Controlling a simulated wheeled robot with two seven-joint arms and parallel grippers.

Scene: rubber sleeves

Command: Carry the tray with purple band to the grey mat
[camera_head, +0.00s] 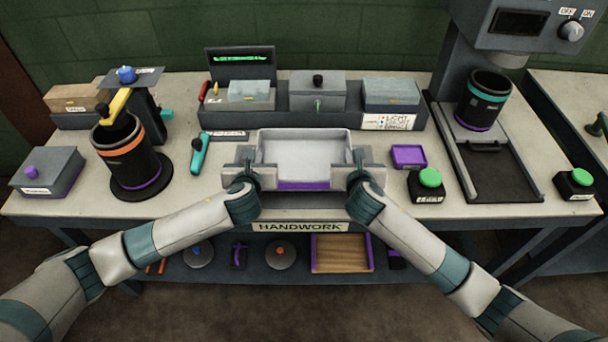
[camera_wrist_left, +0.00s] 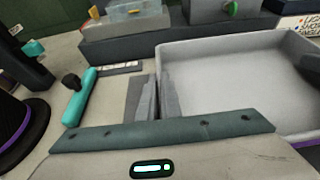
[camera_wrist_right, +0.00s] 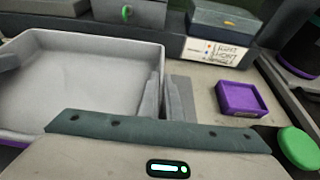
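The tray with the purple band (camera_head: 303,148) is a pale grey, empty, shallow tray at the front middle of the bench; its purple band shows on the front wall. My left gripper (camera_head: 247,166) is at its left wall, and in the left wrist view its fingers (camera_wrist_left: 159,98) are close together around that wall. My right gripper (camera_head: 358,164) is at its right wall, and in the right wrist view its fingers (camera_wrist_right: 164,98) straddle that wall. Both look shut on it. The tray looks level; I cannot tell whether it touches the bench. I cannot make out the grey mat clearly.
A teal-handled tool (camera_head: 200,153) lies left of the tray. A small purple tray (camera_head: 408,156) and a green button (camera_head: 430,178) are to its right. Grey boxes (camera_head: 317,90) line the back. A black cup (camera_head: 120,150) stands left, a press (camera_head: 495,170) right.

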